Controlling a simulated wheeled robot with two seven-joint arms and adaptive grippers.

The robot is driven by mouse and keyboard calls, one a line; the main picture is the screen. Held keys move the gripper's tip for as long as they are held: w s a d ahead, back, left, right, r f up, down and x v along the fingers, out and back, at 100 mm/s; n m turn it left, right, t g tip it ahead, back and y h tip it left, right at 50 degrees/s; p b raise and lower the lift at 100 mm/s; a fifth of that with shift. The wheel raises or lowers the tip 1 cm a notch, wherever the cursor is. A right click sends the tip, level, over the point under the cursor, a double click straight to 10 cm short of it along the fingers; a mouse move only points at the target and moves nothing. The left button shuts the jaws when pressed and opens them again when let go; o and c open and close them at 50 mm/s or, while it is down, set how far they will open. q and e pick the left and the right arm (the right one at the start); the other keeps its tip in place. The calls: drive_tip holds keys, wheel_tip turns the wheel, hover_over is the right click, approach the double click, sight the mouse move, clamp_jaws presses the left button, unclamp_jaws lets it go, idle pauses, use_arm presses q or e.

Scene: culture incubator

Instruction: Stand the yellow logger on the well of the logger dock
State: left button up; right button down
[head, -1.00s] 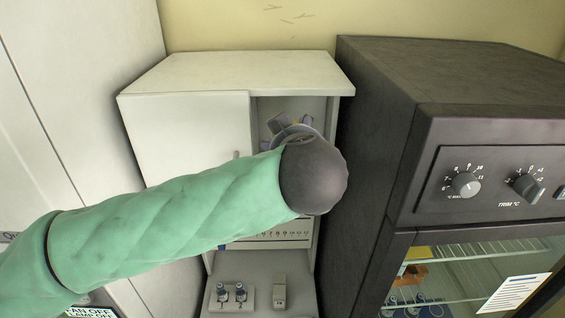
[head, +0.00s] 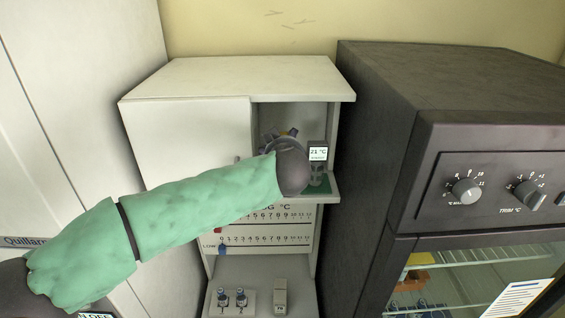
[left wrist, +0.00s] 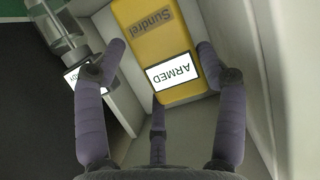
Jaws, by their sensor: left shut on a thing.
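My left gripper (head: 283,134) reaches into the open compartment of the white cabinet, its fingers mostly hidden behind my wrist in the head view. In the left wrist view, the yellow logger (left wrist: 152,50) is between the fingers of my left gripper (left wrist: 160,75), which is shut on it. Its label reads "Sundrel" and its white screen "ARMED"; both appear upside down. The logger is hidden in the head view. I cannot make out the logger dock or its well for certain. My right gripper is not in view.
A dark incubator (head: 380,130) stands to the right. A closed cabinet door (head: 185,140) is at left. Small items (head: 232,298) sit on the lower shelf.

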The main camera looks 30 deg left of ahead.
use_arm(q)
drive_tip(key=shift+w+a+f, duration=0.2)
drive_tip(key=shift+w+f, duration=0.05)
drive_tip(key=shift+f, duration=0.1)
drive_tip(key=shift+w+a+f+b, duration=0.15)
drive_tip(key=shift+f+b, duration=0.15)
drive_tip(key=shift+f, duration=1.45)
drive_tip(key=shift+f, duration=0.1)
drive_tip(key=o, duration=0.9)
drive_tip(key=v, duration=1.2)
